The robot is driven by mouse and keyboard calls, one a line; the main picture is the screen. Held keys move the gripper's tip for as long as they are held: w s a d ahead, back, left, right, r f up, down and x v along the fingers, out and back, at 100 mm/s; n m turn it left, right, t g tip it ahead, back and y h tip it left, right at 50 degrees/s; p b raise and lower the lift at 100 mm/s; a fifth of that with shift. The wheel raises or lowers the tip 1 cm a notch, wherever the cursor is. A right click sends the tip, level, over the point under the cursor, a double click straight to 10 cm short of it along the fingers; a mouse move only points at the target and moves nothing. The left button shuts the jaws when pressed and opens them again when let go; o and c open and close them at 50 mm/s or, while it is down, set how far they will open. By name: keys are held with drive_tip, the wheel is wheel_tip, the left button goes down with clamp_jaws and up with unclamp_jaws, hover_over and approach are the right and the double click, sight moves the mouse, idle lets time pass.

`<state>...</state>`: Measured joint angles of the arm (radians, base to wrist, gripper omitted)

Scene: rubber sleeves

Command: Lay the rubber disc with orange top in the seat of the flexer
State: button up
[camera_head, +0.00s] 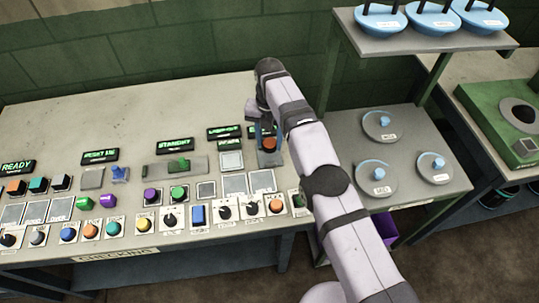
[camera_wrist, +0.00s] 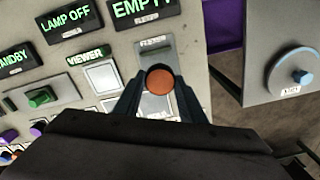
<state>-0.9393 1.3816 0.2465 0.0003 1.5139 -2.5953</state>
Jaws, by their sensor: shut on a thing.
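The rubber disc with orange top (camera_head: 269,144) is between the fingers of my gripper (camera_head: 268,138), near the right end of the checking bench. In the wrist view the disc's round orange top (camera_wrist: 159,80) shows between the dark fingertips of my gripper (camera_wrist: 157,86), which is shut on it. The disc is over a grey plate (camera_wrist: 153,55) with a small blurred label at its far edge, possibly the flexer; an EMPTY display stands behind it. The seat is hidden under the disc and fingers. I cannot tell whether the disc touches the plate.
Left of the plate is the viewer's pale square (camera_wrist: 102,75). A grey fixture with a green piece (camera_head: 179,165) stands further left. Buttons and knobs line the bench front (camera_head: 145,223). A shelf with blue-rimmed discs (camera_head: 378,125) stands to the right, past a gap.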

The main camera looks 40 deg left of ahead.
sight(269, 157)
drive_tip(key=shift+f, duration=2.55)
drive_tip(key=shift+f, duration=0.2)
drive_tip(key=o, duration=1)
drive_tip(key=shift+r, duration=0.15)
wheel_tip(269, 157, up, 9)
drive_tip(key=p, duration=0.4)
drive_tip(key=shift+r+p, duration=0.2)
drive_tip(key=shift+p, duration=0.2)
wheel_tip(269, 157, up, 3)
drive_tip(key=p, duration=0.3)
drive_tip(key=shift+f, duration=0.15)
